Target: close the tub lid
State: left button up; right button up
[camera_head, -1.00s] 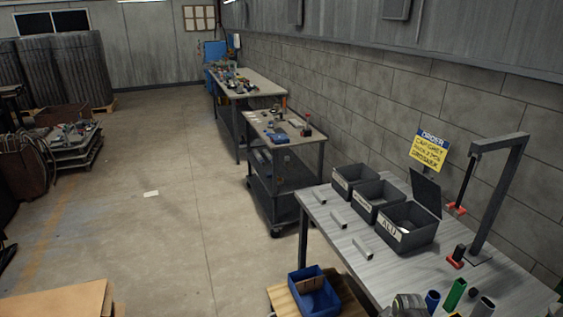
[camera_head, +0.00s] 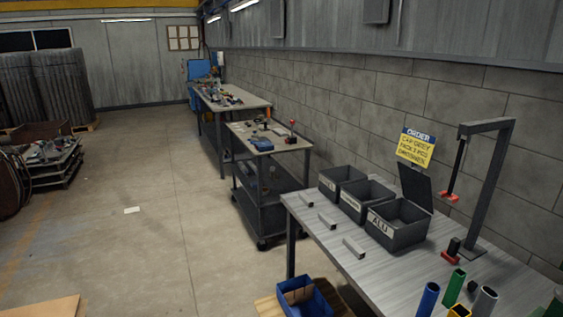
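Three dark grey tubs stand in a row along the wall side of the grey workbench (camera_head: 400,280). The nearest tub (camera_head: 392,236), labelled ALU, has its dark lid (camera_head: 416,187) raised upright at its back right. The middle tub (camera_head: 357,207) and the far tub (camera_head: 333,190) each carry a white label; I see no raised lid on them. Neither of my grippers is in view.
Several small grey bars (camera_head: 354,248) lie on the bench before the tubs. A dark frame with red clamps (camera_head: 450,258) stands right of them. Coloured tubes (camera_head: 454,287) stand at the near end. A blue bin (camera_head: 309,299) sits below.

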aim_at(416, 185)
jog(key=i, duration=0.35)
jog(key=i+z, duration=0.35)
jog(key=i, duration=0.15)
jog(key=i+j+z, duration=0.35)
jog(key=i+l, duration=0.1)
